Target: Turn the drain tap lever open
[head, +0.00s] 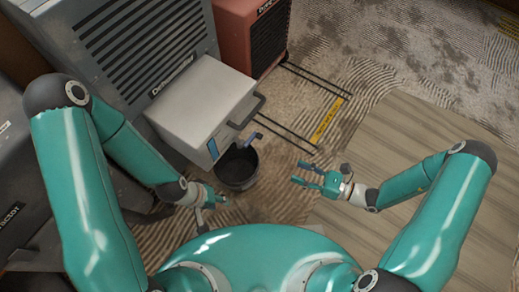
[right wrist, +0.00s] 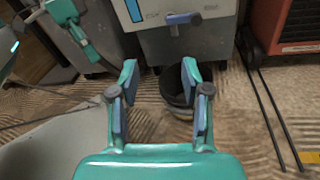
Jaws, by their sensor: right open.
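The drain tap lever (head: 254,137) is a small blue bar at the lower front of the pale tank box (head: 195,105). In the right wrist view the lever (right wrist: 183,18) lies roughly level across the tap, ahead of and above the fingers. A black bucket (head: 238,180) stands below the tap; it also shows between the fingers in the right wrist view (right wrist: 175,88). My right gripper (head: 305,178) is open and empty, to the right of the bucket and apart from the lever. My left gripper (head: 216,198) is low, left of the bucket; its finger opening is unclear.
A large grey louvred machine (head: 145,40) stands behind the tank box, with a red unit (head: 257,35) beside it. Dark rails with a yellow label strip (head: 327,120) lie on the floor to the right. Wooden boarding (head: 400,140) covers the right floor, which is clear.

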